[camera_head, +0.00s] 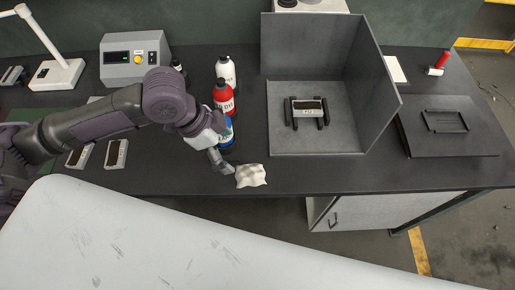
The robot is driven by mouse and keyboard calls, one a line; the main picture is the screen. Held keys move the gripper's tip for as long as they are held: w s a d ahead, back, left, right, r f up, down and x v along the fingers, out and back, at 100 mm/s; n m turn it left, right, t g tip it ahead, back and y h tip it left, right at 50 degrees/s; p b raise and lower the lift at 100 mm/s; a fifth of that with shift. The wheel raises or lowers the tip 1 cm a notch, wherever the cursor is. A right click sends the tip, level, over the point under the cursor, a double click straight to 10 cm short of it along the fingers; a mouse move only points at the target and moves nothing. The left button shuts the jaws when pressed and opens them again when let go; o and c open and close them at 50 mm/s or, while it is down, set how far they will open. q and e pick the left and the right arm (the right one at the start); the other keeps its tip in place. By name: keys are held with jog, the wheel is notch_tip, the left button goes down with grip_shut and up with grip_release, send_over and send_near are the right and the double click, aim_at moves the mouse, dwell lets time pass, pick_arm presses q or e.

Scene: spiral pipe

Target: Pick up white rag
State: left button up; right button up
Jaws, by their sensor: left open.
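The white rag (251,176) lies crumpled on the dark bench top, close to its front edge. My left gripper (226,168) is just to the left of the rag, its fingers pointing down toward the bench. The fingers are open and nothing shows between them. Whether a fingertip touches the rag cannot be told. My right gripper is not in view.
White, red and blue bottles (225,97) stand close behind my left gripper. A grey open booth (290,142) holding a small device (307,112) is to the right. A grey control box (134,60) stands at the back left. The bench right of the rag is clear.

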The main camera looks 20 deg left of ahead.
pick_arm(q)
send_over(248, 170)
jog(key=s+a, duration=0.2)
notch_tip(248, 170, down, 5)
jog(key=shift+a+f, duration=0.1)
jog(key=shift+a, duration=0.05)
jog(key=shift+w+d+f+p, duration=0.15)
jog(key=shift+w+d+f, duration=0.1)
jog(key=shift+f, duration=0.25)
jog(key=shift+w+d+f+p, duration=0.15)
jog(key=shift+w+f, duration=0.1)
jog(key=shift+f, duration=0.2)
jog(key=shift+w+d+f, duration=0.15)
jog(key=shift+f, duration=0.3)
jog(key=p+x, duration=0.1)
jog(key=x, duration=0.2)
jog(key=shift+w+d+f, duration=0.1)
jog(key=shift+w+f, duration=0.1)
jog(key=shift+f, duration=0.05)
jog(key=shift+w+d+f, duration=0.1)
jog(key=shift+f, duration=0.2)
jog(key=c, duration=1.2)
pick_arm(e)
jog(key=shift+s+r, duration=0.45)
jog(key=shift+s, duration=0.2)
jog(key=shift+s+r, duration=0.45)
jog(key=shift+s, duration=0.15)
